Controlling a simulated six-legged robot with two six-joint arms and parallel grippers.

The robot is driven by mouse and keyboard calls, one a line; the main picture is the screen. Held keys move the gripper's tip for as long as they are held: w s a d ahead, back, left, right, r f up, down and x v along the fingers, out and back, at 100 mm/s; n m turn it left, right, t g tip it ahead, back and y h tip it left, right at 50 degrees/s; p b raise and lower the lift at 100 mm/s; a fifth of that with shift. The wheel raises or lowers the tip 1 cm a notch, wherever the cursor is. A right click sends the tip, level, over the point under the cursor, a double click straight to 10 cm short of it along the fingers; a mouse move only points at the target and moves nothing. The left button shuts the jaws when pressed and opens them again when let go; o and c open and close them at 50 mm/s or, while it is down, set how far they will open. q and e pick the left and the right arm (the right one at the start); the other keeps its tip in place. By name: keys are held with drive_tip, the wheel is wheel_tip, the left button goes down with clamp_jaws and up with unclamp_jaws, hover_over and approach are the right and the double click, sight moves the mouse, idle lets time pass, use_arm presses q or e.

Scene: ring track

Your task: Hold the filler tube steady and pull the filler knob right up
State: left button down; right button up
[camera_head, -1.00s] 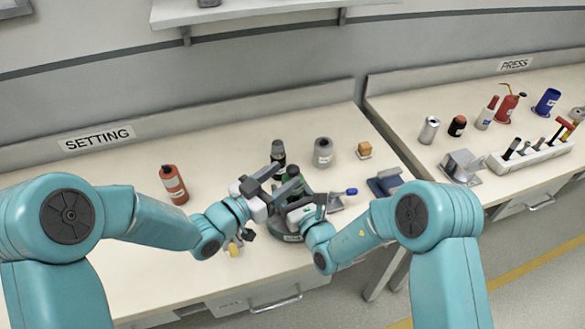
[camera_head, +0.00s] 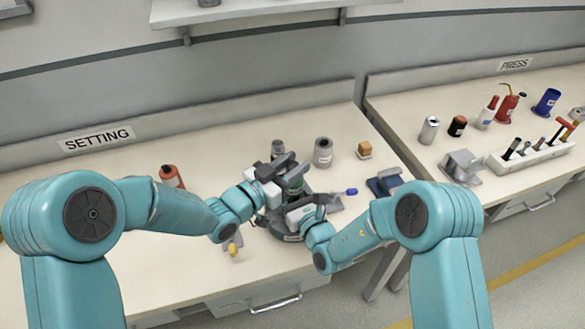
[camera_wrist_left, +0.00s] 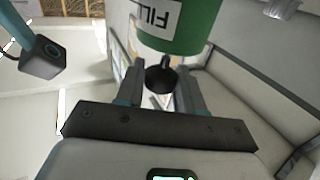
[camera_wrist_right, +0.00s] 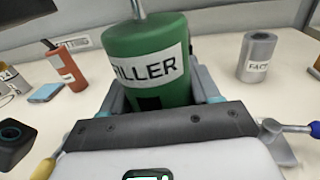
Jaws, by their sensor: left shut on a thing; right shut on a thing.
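The green filler tube (camera_wrist_right: 150,65), with a white FILLER label, stands upright between the fingers of my right gripper (camera_wrist_right: 160,88), which is shut on it. A thin rod (camera_wrist_right: 138,9) rises from its top. The black filler knob (camera_wrist_left: 160,80) is on the rod, between the fingers of my left gripper (camera_wrist_left: 158,92), which is shut on it. The left wrist picture is upside down, with the tube (camera_wrist_left: 178,22) at its top. In the head view, my left gripper (camera_head: 279,170) is above the tube (camera_head: 296,186), which the grippers partly hide.
A blue-ended lever (camera_head: 351,191) is to the right.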

sight(292, 164)
use_arm(q)
wheel_tip(292, 164, up, 4)
drive_tip(key=shift+s, duration=0.1)
use_arm(e)
drive_tip(key=shift+s, duration=0.1)
drive_tip(key=shift+f, duration=0.1)
use_arm(q)
drive_tip(key=c, duration=0.8)
unclamp_jaws()
drive_tip(key=shift+a+f, duration=0.1)
drive_tip(key=v, duration=1.2)
